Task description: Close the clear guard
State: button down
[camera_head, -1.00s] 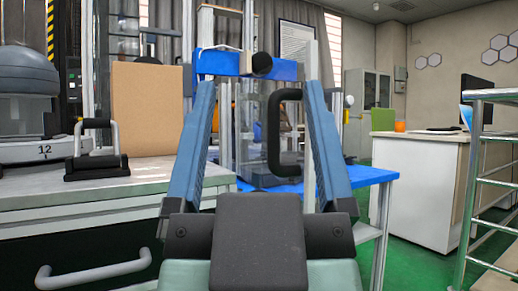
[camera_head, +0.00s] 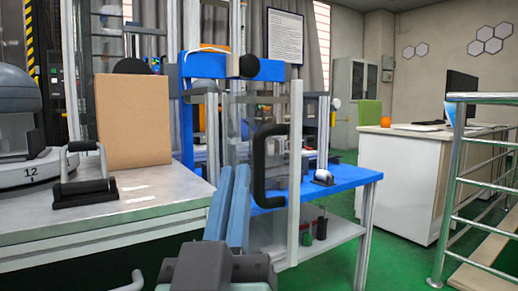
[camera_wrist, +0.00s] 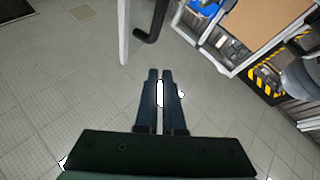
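The clear guard is a see-through panel with a pale upright edge (camera_head: 294,180) and a black D-shaped handle (camera_head: 259,165). It stands at the front of the drop tower, whose blue top beam (camera_head: 215,67) is above it; its exact swing angle is hard to judge. My gripper (camera_head: 234,172) has its two blue fingers together, just left of the handle in the picture, with nothing visible between them. In the wrist view the gripper (camera_wrist: 160,73) also shows closed and empty. The handle (camera_wrist: 154,22) and pale edge (camera_wrist: 123,35) are beyond the fingertips there, apart from them.
A grey bench (camera_head: 150,195) on the left carries a cardboard box (camera_head: 132,120), a black-based block with a handle (camera_head: 85,188) and a grey machine. The tower's blue table (camera_head: 350,176) extends right. A white desk (camera_head: 400,175) and metal railing (camera_head: 447,190) stand farther right.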

aim_at(288, 186)
jog(key=w+a+f+n+g+h+p, duration=0.35)
jog(key=n+g+p, duration=0.3)
jog(key=p, duration=1.05)
jog(key=s+n+g+h+p, duration=0.25)
jog(key=s+n+p, duration=0.3)
jog(key=p, duration=0.65)
jog(key=shift+m+t, duration=0.3)
jog(key=shift+t, duration=0.2)
jog(key=x, duration=0.4)
jog(key=b+x, duration=0.1)
jog(key=x, duration=0.3)
jog(key=shift+d+r+b, duration=0.1)
jog(key=shift+d+b, duration=0.2)
jog(key=shift+d, duration=0.15)
jog(key=shift+w+d, duration=0.3)
jog(key=shift+d, duration=0.35)
jog(key=shift+w+d, duration=0.3)
jog(key=shift+d, duration=0.4)
jog(key=shift+w+d, duration=0.3)
jog(key=shift+d, duration=0.35)
